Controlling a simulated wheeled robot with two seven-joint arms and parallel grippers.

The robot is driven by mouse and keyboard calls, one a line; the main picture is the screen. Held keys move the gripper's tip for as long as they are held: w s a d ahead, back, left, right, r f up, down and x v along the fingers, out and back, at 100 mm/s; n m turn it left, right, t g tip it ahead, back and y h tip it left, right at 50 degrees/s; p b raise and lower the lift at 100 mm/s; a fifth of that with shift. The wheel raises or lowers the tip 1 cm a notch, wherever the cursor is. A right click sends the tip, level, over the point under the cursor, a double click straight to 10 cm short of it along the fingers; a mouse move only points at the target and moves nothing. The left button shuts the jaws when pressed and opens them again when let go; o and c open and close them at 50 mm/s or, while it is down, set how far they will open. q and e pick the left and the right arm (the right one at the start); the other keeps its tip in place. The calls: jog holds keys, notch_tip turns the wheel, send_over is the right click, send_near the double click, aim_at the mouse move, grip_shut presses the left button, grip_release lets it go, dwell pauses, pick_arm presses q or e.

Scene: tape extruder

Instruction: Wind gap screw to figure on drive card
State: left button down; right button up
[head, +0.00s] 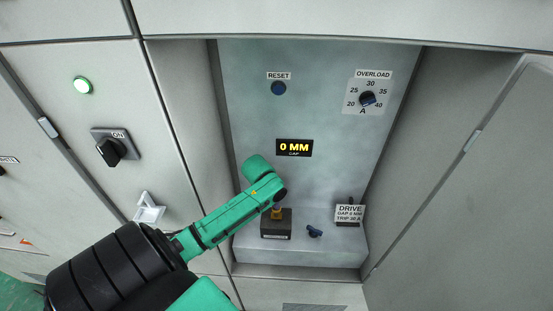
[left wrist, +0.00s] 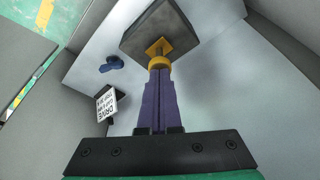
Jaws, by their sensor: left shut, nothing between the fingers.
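The gap screw (left wrist: 159,62) is a yellow piece with a flat head plate on a dark block (head: 276,228) on the cabinet's lower ledge. It shows in the head view (head: 277,213) just below my wrist. My left gripper (left wrist: 160,78) is shut, its purple fingers together, with the tips at the yellow collar; I cannot tell whether they touch. In the head view my wrist hides most of the fingers. The gap display (head: 294,148) reads 0 MM. The drive card (head: 349,214) stands on the ledge at the right; its figures are small, with a gap line seeming to read 8 MM. My right gripper is out of view.
A small dark blue piece (head: 314,231) lies on the ledge between block and card. Above are a reset button (head: 278,88) and an overload dial (head: 367,99). The recess side walls are close on both sides. A black ON switch (head: 111,150) is on the left panel.

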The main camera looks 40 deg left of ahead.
pick_arm(q)
jog(key=shift+f, duration=0.5)
jog(key=shift+s+d+f, duration=0.1)
jog(key=shift+s, duration=0.05)
jog(key=shift+w+r, duration=0.2)
jog(key=shift+r, duration=1)
jog(key=shift+w+v, duration=0.25)
jog(key=shift+v, duration=1)
jog(key=shift+r, duration=0.1)
jog(key=shift+w, duration=0.1)
